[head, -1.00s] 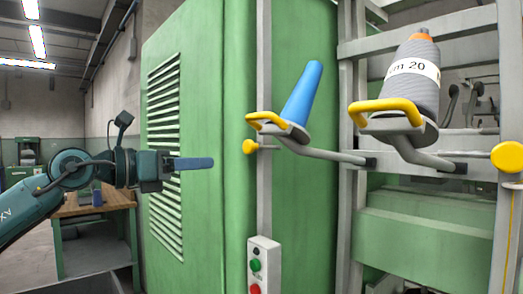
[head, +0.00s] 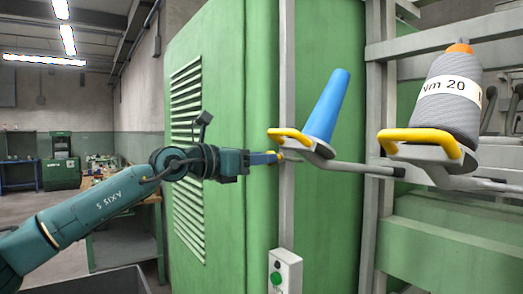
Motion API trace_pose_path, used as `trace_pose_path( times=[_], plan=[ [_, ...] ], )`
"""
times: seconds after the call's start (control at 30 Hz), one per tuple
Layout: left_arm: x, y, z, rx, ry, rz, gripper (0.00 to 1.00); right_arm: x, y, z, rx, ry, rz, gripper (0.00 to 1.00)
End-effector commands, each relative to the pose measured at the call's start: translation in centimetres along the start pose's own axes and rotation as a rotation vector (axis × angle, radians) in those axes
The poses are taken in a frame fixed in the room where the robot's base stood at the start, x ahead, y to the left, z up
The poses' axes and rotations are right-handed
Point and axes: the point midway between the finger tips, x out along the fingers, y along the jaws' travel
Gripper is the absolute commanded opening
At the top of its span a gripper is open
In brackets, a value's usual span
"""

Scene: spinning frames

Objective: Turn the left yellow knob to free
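My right gripper is not in view.
A blue cone (head: 328,107) stands on a holder with a yellow handle (head: 291,136) just above the knob. A grey yarn cone (head: 449,100) sits on another holder at right. The green cabinet (head: 220,80) lies behind my gripper. A button box (head: 285,272) is below.

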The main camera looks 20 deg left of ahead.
Motion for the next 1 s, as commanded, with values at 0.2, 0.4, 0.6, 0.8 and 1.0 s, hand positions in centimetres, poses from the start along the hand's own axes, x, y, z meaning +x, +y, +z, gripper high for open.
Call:
trace_pose_path(
  times=[0.2,0.4,0.6,0.8,1.0],
  plan=[
    [0.85,0.0,-0.05,0.001,0.0,0.0,0.38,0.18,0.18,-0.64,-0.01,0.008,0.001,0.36],
    [0.83,0.0,-0.08,0.001,0.0,0.0,0.37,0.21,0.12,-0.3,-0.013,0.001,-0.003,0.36],
    [0.81,-0.01,-0.07,0.001,0.0,0.0,0.21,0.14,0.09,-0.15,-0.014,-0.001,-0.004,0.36],
    [0.8,0.0,-0.06,0.001,0.0,0.0,0.08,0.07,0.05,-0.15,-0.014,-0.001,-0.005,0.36],
    [0.79,0.0,-0.12,0.021,-0.001,0.001,0.08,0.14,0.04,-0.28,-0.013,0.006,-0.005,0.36]
  ],
)
